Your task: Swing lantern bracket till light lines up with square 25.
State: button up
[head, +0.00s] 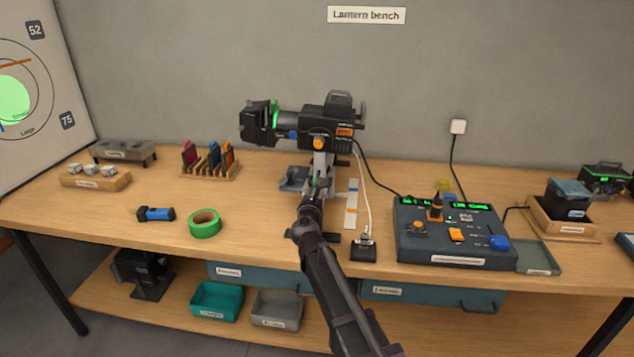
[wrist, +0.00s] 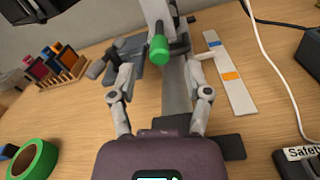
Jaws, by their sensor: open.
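The black lantern (head: 328,120) sits on a pale upright bracket (head: 320,167) at the middle of the bench and faces left. The bracket's lower part also shows in the wrist view (wrist: 155,14), with a green-ended handle (wrist: 158,50) low on it. My gripper (wrist: 160,75) is open, its two fingers spread either side of the line to the green end. I cannot tell whether it touches anything. In the head view it is low in front of the bracket. A green light spot (head: 14,98) falls on the target board (head: 75,150) at far left. Squares 52 and 75 show; square 25 is not in view.
A marked strip (head: 352,203) lies right of the bracket, with a cable beside it. The control desk (head: 455,235) stands further right. Green tape (head: 204,223), a blue-and-black torch-like item (head: 156,214) and a filter rack (head: 210,165) are left.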

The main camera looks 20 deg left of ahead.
jog(key=shift+x, duration=2.95)
grip_shut()
